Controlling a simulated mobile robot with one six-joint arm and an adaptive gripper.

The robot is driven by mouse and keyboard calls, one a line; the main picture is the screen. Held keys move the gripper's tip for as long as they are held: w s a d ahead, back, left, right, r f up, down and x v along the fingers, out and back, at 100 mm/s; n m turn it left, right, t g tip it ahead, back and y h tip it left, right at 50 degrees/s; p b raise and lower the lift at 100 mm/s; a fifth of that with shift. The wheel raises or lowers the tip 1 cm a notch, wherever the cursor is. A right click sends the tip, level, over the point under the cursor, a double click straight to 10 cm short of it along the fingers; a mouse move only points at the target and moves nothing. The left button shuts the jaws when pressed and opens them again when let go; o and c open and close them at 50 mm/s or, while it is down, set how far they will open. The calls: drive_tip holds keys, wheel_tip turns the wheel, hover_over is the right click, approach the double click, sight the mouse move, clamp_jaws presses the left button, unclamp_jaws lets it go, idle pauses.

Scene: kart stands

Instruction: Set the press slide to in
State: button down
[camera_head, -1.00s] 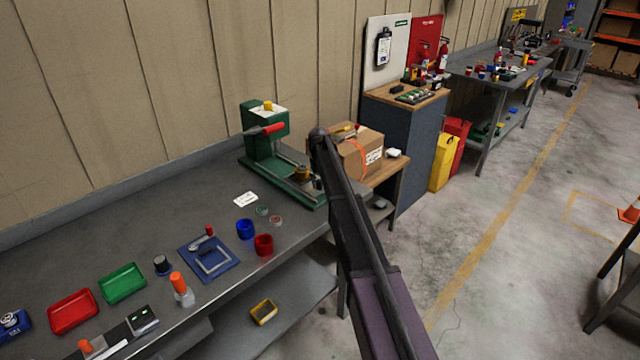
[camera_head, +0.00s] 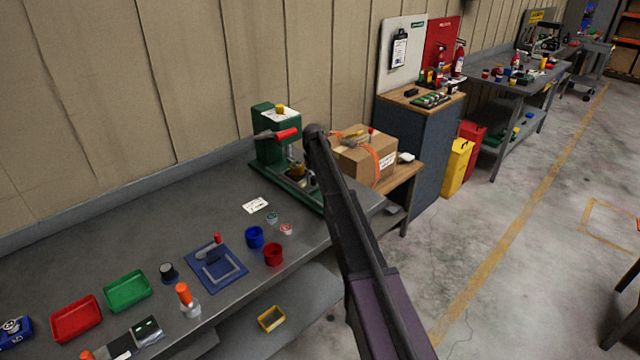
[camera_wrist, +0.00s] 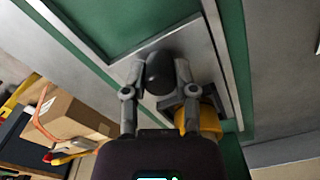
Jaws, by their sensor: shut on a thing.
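The green press (camera_head: 275,150) stands at the back right of the bench, with a red-handled lever and a yellow knob on top. Its base has metal rails running toward the front right. A brass-yellow piece (camera_head: 297,170) sits on the slide close to the press column; it also shows in the wrist view (camera_wrist: 208,118). In the wrist view my gripper (camera_wrist: 160,82) is shut on the slide's black knob (camera_wrist: 160,70), between the rails. In the head view my arm hides part of the press base's right side.
A cardboard box (camera_head: 362,160) stands on a lower wooden stand just right of the press; it also shows in the wrist view (camera_wrist: 75,115). A white card (camera_head: 255,205), a blue cup (camera_head: 254,237) and a red cup (camera_head: 273,254) lie in front.

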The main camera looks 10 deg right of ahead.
sight(304, 179)
drive_tip(key=w+a, duration=0.1)
drive_tip(key=w, duration=0.1)
drive_tip(key=w+a, duration=0.2)
drive_tip(key=shift+w+a, duration=0.15)
drive_tip(key=shift+w, duration=0.2)
drive_tip(key=shift+c, duration=2)
unclamp_jaws()
drive_tip(key=shift+w, duration=0.1)
drive_tip(key=shift+s, duration=0.3)
drive_tip(key=s+d, duration=0.3)
drive_tip(key=s, duration=1.4)
drive_tip(key=s+d+m, duration=0.1)
drive_tip(key=s+d, duration=0.1)
drive_tip(key=s, duration=1.6)
drive_tip(key=s+d, duration=0.3)
drive_tip(key=s, duration=1.4)
drive_tip(key=shift+s+d+m, duration=0.3)
drive_tip(key=shift+s, duration=0.05)
